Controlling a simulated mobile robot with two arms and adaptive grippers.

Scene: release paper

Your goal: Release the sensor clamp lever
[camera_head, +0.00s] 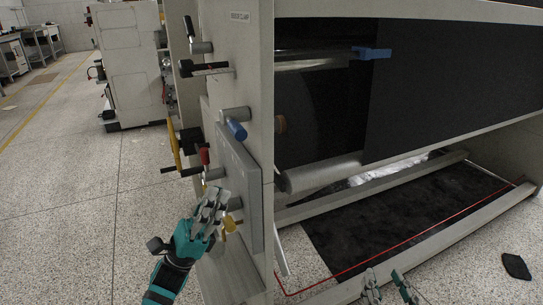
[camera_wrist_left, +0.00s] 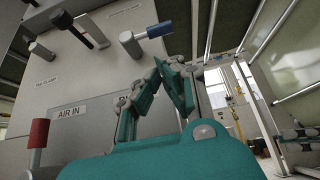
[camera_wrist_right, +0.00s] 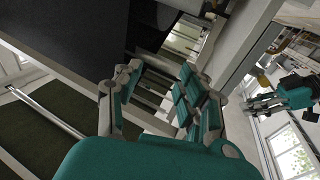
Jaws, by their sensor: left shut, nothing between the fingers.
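The machine's side panel (camera_head: 252,65) has several levers, and a small label near its top is too blurred to read surely. A black-handled lever (camera_head: 207,68) sticks out on the upper part, and a blue-handled lever (camera_head: 236,129) sits lower. Both also show in the left wrist view, the black one (camera_wrist_left: 70,22) left of the blue one (camera_wrist_left: 158,29). I cannot tell which is the sensor clamp lever. My left gripper (camera_head: 214,203) is shut and empty in front of the lower panel, below the blue lever. My right gripper (camera_head: 386,283) is open and empty, low before the machine.
A red-handled lever (camera_wrist_left: 39,133) stands beside the "AIR IN" label (camera_wrist_left: 69,111). A yellow handle (camera_head: 229,224) is close by my left gripper. Black material (camera_head: 450,85) and a roller (camera_head: 320,172) fill the machine's front. Open floor (camera_head: 70,190) lies to the left.

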